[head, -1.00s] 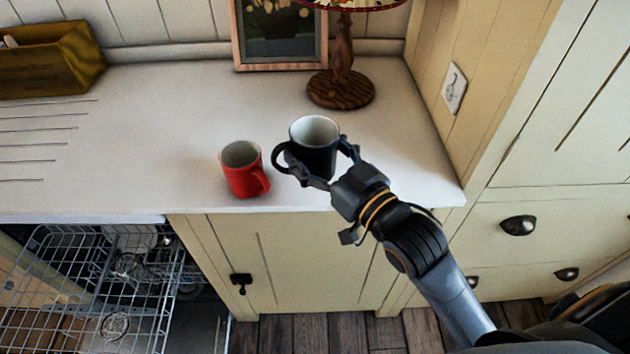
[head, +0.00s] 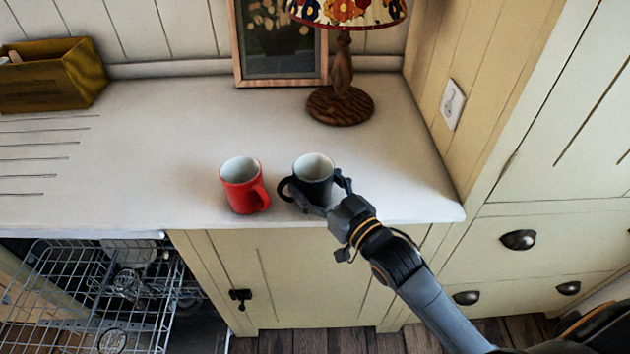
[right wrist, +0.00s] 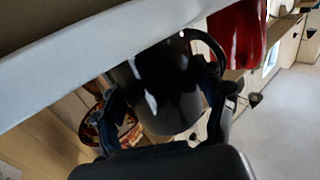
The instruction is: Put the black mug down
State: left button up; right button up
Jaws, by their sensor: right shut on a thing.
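The black mug (head: 312,187), white inside, is upright over the white counter near its front edge, its handle toward the left. My right gripper (head: 321,192) is shut around its body from the front right. In the right wrist view the black mug (right wrist: 165,92) sits between the two fingers of the gripper (right wrist: 163,100). Its base looks at or very close to the counter; I cannot tell whether it touches. My left gripper is not in view.
A red mug (head: 242,188) stands just left of the black mug, a small gap apart. A lamp (head: 341,104) and a picture frame (head: 281,82) stand behind. A wooden box (head: 50,85) is far left. An open dishwasher rack (head: 75,290) is below left. The counter (head: 170,140) is clear mid-left.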

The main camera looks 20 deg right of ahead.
jog(key=o, duration=1.1)
jog(key=shift+f, duration=0.15)
jog(key=o, duration=0.5)
jog(key=shift+c, duration=0.2)
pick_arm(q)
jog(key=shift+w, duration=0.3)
pick_arm(e)
jog(key=shift+s+d, duration=0.1)
jog(key=shift+s, duration=0.15)
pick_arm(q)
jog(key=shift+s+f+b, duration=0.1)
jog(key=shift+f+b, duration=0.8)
pick_arm(e)
jog(key=v, duration=1.1)
jog(key=shift+s, duration=0.25)
